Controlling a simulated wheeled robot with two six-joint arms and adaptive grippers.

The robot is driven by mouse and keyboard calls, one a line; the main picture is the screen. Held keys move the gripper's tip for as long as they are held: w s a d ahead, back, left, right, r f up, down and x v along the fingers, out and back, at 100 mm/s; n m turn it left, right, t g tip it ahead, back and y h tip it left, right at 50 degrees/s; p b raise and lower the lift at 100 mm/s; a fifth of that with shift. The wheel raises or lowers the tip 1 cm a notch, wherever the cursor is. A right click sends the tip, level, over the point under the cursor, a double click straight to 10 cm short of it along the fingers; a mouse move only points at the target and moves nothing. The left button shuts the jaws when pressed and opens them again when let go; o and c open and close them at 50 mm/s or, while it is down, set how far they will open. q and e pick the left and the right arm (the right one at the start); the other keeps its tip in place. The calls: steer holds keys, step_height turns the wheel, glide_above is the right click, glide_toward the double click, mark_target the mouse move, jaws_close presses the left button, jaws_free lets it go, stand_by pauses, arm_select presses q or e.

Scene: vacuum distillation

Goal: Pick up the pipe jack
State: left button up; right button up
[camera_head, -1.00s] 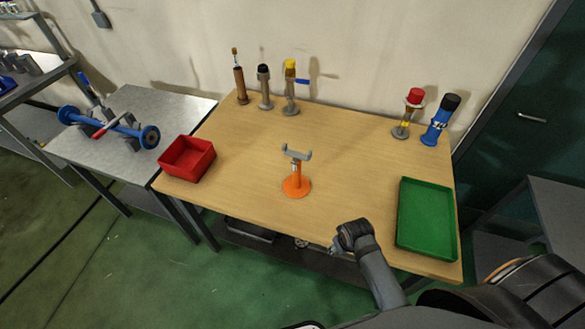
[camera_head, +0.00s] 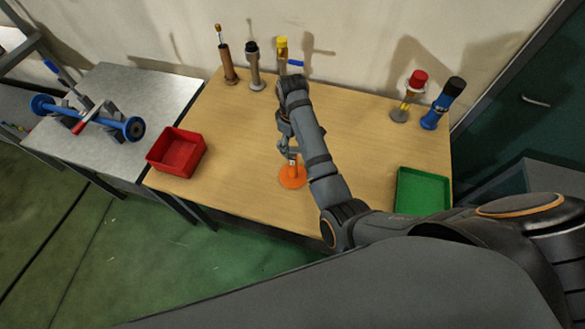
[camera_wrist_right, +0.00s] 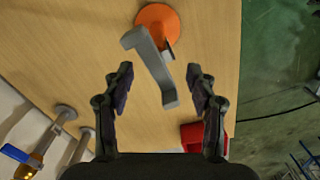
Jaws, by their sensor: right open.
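The pipe jack has an orange round base (camera_head: 292,177) and stands upright near the middle of the wooden table. In the head view my right arm hides most of its top. In the right wrist view its grey forked head (camera_wrist_right: 151,66) lies ahead of and partly between the open fingers, with the orange base (camera_wrist_right: 158,24) beyond it. My right gripper (camera_head: 287,147) is at the jack, its fingers spread with a gap on each side of the grey head (camera_wrist_right: 160,88). No grip on the jack shows. My left gripper is not in view.
A red bin (camera_head: 177,152) stands at the table's left edge and a green tray (camera_head: 422,192) at the right. Several upright fittings stand along the back, including a red-topped one (camera_head: 413,92) and a blue one (camera_head: 442,104). A metal side table (camera_head: 120,90) stands left.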

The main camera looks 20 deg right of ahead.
mark_target(293, 156)
steer(key=f, duration=0.3)
steer(key=shift+s+d+f, duration=0.1)
steer(key=shift+s+f, duration=0.15)
steer(key=shift+f, duration=0.1)
steer(key=shift+w+f, duration=0.2)
steer(key=shift+s+f, duration=0.15)
steer(key=shift+f, duration=0.45)
steer(key=shift+s+f, duration=0.15)
steer(key=shift+f, duration=0.4)
step_height(293, 156, down, 3)
steer(key=shift+s+r+b, duration=0.1)
steer(key=shift+b, duration=1.1)
steer(key=shift+r, duration=0.1)
steer(key=c, duration=1.1)
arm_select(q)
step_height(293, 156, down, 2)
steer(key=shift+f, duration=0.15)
arm_select(e)
jaws_close()
